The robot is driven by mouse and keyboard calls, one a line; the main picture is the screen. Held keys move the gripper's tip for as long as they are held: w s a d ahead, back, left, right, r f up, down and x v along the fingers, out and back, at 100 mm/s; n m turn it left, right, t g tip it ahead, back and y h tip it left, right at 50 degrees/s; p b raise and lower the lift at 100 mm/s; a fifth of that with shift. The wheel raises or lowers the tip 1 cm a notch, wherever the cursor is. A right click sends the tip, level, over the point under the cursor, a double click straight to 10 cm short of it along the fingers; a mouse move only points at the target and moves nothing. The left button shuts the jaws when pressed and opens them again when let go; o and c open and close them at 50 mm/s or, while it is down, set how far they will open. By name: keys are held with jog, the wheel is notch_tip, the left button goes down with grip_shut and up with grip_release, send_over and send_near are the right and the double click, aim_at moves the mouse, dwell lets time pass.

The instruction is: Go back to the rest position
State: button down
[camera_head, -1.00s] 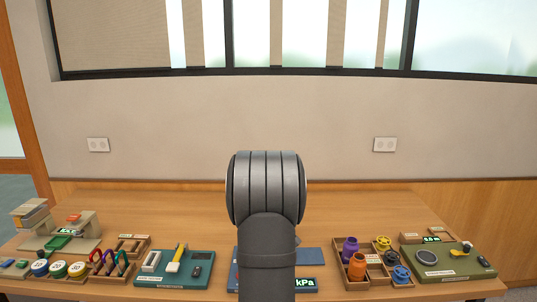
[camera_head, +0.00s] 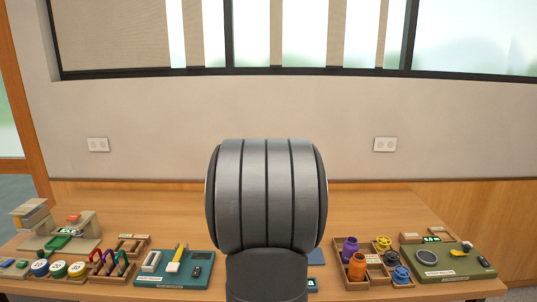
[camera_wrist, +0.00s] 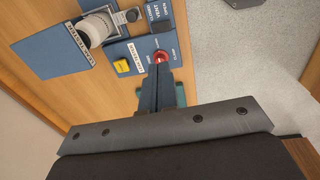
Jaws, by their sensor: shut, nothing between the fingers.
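My gripper (camera_wrist: 162,72) shows in the wrist view with its fingers shut and nothing between them. It points toward a blue station (camera_wrist: 127,48) on the wooden table. In the head view my own arm fills the middle and hides the gripper and most of the blue station, of which a small part shows at the right of the arm (camera_head: 315,257).
In the head view, a teal board (camera_head: 150,280) and carabiners (camera_head: 108,262) stand left; a wooden tray (camera_head: 377,288) and green board (camera_head: 450,262) stand right. The table's back (camera_head: 130,205) is clear.

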jog(key=shift+t, duration=0.4)
jog(key=shift+s+r, duration=0.45)
jog(key=shift+r, duration=0.3)
jog(key=shift+s+r, duration=0.45)
jog(key=shift+r, duration=0.3)
jog(key=shift+s+r, duration=0.45)
jog(key=shift+r, duration=0.3)
jog(key=c, duration=2.1)
grip_release()
jog(key=o, duration=1.8)
jog(key=w, duration=0.3)
jog(key=w+a+t+y, duration=0.1)
jog(key=w, duration=0.1)
jog(key=w+a+t+y, duration=0.1)
jog(key=w, duration=0.2)
jog(key=shift+w, duration=0.3)
jog(key=o, duration=0.3)
jog(key=x, duration=0.9)
jog(key=shift+a, duration=0.15)
jog(key=v, duration=1)
